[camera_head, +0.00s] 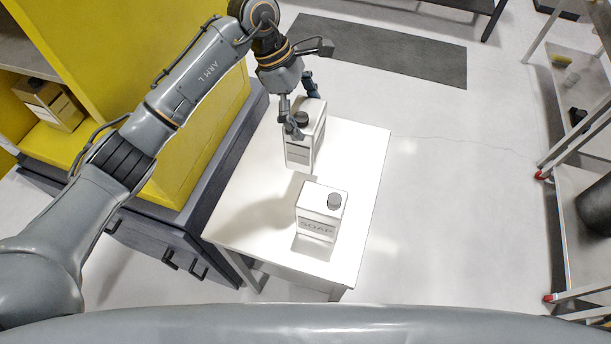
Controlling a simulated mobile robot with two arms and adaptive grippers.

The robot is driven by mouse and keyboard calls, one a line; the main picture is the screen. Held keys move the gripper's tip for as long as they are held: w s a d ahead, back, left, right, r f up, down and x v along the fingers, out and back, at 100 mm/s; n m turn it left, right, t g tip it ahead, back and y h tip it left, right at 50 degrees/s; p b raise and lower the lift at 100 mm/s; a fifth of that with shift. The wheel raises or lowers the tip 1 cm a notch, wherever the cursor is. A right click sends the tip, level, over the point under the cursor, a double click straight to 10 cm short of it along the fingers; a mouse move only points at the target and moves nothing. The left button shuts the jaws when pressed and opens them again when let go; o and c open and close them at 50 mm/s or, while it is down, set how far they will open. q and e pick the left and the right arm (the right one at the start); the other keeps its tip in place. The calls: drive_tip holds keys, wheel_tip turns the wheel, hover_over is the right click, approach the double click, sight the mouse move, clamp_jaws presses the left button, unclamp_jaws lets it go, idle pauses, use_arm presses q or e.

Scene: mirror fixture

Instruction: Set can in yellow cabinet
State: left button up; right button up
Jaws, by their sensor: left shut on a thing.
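A white can (300,155) with a dark cap is in my left gripper (305,105), over the far part of the white table. The fingers are shut around its upper part; I cannot tell whether its base is clear of the tabletop. A second white can (317,226), labelled SOAP and with a dark cap, stands on the table nearer to me. The yellow cabinet (120,40) is at the left, partly hidden behind my left arm. Its open compartment at the far left holds a tan box-shaped container (50,103). My right gripper is not in view.
The white table (358,160) stands beside the dark base cabinet (235,135) under the yellow one. A metal shelf rack (560,130) stands at the right. A dark mat (385,52) lies on the floor behind. The floor between table and rack is clear.

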use_arm(q)
wheel_tip(320, 180, down, 5)
drive_tip(key=shift+s+r+p, duration=0.1)
drive_tip(key=shift+p, duration=0.95)
drive_tip(key=shift+f, duration=0.6)
wheel_tip(320, 180, down, 3)
drive_tip(key=shift+r+p, duration=0.1)
drive_tip(key=shift+p, duration=0.55)
drive_tip(key=shift+f, duration=0.45)
drive_tip(key=shift+f, duration=0.1)
drive_tip(key=o, duration=1.5)
drive_tip(key=shift+c, duration=0.2)
